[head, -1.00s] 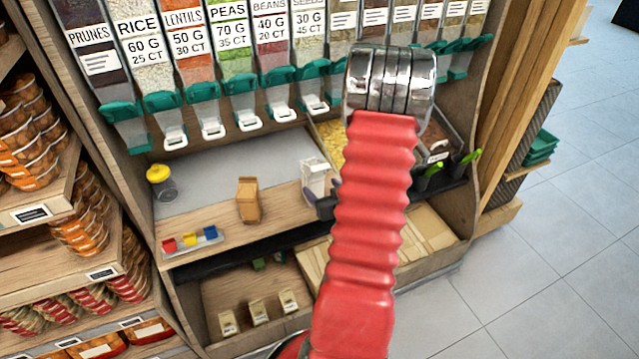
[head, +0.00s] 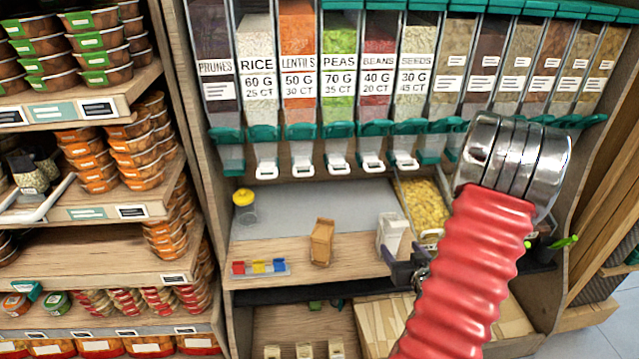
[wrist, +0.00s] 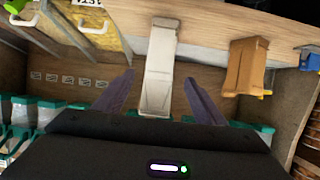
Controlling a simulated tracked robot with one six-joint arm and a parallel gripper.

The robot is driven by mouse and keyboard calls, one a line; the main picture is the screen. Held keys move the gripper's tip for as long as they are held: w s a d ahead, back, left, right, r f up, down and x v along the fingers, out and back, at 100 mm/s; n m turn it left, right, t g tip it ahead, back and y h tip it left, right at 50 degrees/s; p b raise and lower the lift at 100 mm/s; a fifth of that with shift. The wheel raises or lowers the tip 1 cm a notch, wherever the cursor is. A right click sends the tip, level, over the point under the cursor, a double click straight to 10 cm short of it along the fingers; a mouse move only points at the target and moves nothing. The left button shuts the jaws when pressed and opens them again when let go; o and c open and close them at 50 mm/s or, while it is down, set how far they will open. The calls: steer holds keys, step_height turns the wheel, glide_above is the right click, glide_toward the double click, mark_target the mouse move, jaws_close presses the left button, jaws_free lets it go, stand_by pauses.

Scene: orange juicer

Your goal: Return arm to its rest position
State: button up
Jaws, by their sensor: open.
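My gripper (head: 404,264) is open, with its two dark fingers spread, in front of the wooden shelf in the head view; it also shows in the wrist view (wrist: 159,78). A white carton (head: 391,234) stands on the shelf just behind the fingers. In the wrist view the white carton (wrist: 161,60) lines up with the gap between the fingers; I cannot tell whether it touches them. My red ribbed arm hides part of the shelf and bins to the right.
A brown carton (head: 321,242), a yellow-lidded jar (head: 244,206) and a small tray (head: 262,269) with coloured blocks share the shelf. Dispensers (head: 338,80) hang above. Stocked shelves (head: 100,225) stand left. Open floor (head: 598,340) shows at the lower right.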

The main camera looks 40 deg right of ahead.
steer(key=shift+f, duration=0.1)
steer(key=s+a+f+m+g+y, duration=0.2)
steer(key=s+a+f+g, duration=0.1)
steer(key=s+f+g, duration=0.5)
steer(key=w+a+r+n+y, duration=0.1)
steer(key=a+r+n, duration=0.1)
steer(key=a+r, duration=0.8)
steer(key=w+a+r+n+t+y, duration=0.1)
steer(key=a+r+n+y, duration=0.1)
steer(key=a+r, duration=0.9)
steer(key=w+a+r+n+t+y, duration=0.1)
steer(key=a+r+n, duration=0.3)
steer(key=a+r, duration=0.7)
steer(key=shift+w+a+y, duration=0.4)
steer(key=shift+a+y, duration=0.1)
steer(key=shift+a, duration=3.6)
steer(key=shift+r, duration=0.1)
steer(key=shift+c, duration=0.4)
